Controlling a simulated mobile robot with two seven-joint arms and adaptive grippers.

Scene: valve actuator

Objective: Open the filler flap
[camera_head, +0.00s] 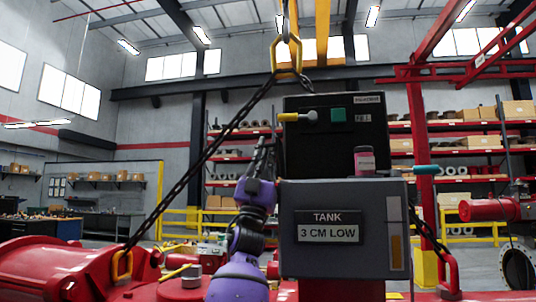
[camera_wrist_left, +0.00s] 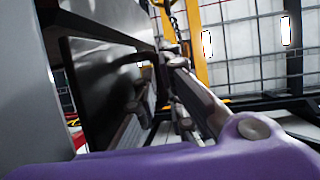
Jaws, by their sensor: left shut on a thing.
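A grey tank box (camera_head: 305,265) with a sign reading "TANK 3 CM LOW" stands right of centre. A dark panel (camera_head: 320,150) with a green button and a yellow-tipped lever rises behind it. My left gripper (camera_head: 264,155), on a purple wrist, is upright at the left edge of these two. It is shut on a part at that edge, which I take to be the filler flap; the part is mostly hidden in the head view. The left wrist view shows the dark fingers (camera_wrist_left: 160,95) close against a dark panel (camera_wrist_left: 100,75). My right gripper is not in view.
A pink-labelled jar (camera_head: 364,160) stands on top of the tank box. Black chains (camera_head: 205,155) slope down from a yellow hook (camera_head: 286,55) to the red machine body (camera_head: 70,275). The left chain passes near my left gripper. Red shelves (camera_head: 460,150) stand far behind.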

